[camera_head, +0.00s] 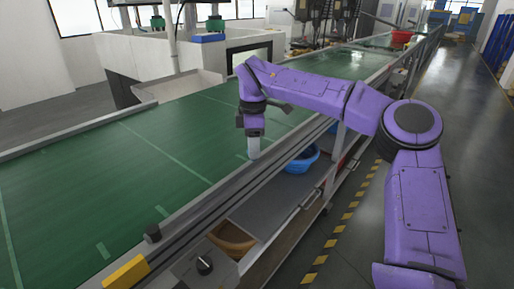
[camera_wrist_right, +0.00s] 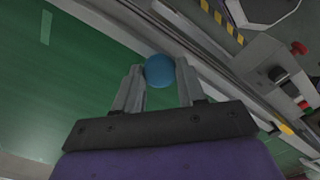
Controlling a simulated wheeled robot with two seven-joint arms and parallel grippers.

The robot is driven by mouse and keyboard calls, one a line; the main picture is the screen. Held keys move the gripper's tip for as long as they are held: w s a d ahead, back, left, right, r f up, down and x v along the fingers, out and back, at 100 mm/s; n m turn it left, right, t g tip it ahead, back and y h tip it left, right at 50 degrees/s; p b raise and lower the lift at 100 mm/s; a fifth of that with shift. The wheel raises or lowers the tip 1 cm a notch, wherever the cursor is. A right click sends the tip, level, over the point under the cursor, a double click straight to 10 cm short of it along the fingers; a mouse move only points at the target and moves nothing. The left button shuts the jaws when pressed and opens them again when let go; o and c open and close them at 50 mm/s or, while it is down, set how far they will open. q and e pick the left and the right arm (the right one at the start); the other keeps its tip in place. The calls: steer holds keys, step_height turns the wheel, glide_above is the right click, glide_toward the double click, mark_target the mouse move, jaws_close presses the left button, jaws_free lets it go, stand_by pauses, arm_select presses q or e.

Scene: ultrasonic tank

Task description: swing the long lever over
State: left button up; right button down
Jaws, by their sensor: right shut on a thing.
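My right gripper (camera_head: 253,148) reaches down at the near edge of the green conveyor in the head view. In the right wrist view its two grey fingers (camera_wrist_right: 160,85) are shut on a round blue knob (camera_wrist_right: 159,71), which sits between the fingertips. No lever shaft can be made out; whatever is under the knob is hidden. In the head view the knob itself cannot be made out. My left gripper is not in view.
The green belt (camera_head: 110,165) is clear. Along its near rail are a black knob (camera_head: 152,233) and a yellow block (camera_head: 127,272). A control box with a rotary switch (camera_head: 204,265) stands beside them. A brown bowl (camera_head: 232,238) and a blue basin (camera_head: 302,160) sit on the shelf below.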

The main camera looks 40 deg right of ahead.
steer(key=shift+s+f, duration=0.15)
steer(key=shift+f, duration=0.1)
steer(key=c, duration=1.1)
jaws_free()
steer(key=o, duration=0.4)
steer(key=shift+s, duration=0.15)
steer(key=shift+o, duration=0.2)
steer(key=shift+s+d+r, duration=0.15)
steer(key=shift+r, duration=0.1)
steer(key=shift+w+r, duration=0.2)
steer(key=shift+r, duration=0.05)
step_height(320, 180, up, 10)
steer(key=shift+s, duration=0.15)
